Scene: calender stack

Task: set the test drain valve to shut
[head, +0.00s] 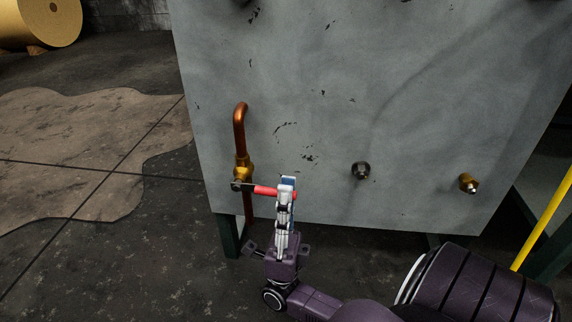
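The test drain valve has a brass body (242,169) on a copper pipe (240,128) at the lower left of the grey panel. Its red lever (265,190) sticks out to the right, about level and crosswise to the vertical pipe. My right gripper (287,188) is at the lever's outer end, coming up from below. Red shows on both sides of its fingers, which hide part of the lever. I see the fingers edge-on, so I cannot tell whether they are closed on it. My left gripper is not in view.
The grey panel (330,90) stands close behind the lever. A dark fitting (361,170) and a brass fitting (468,184) stick out of it to the right. A yellow rail (543,220) is at the far right. The floor on the left is open, with a brown stain (80,140).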

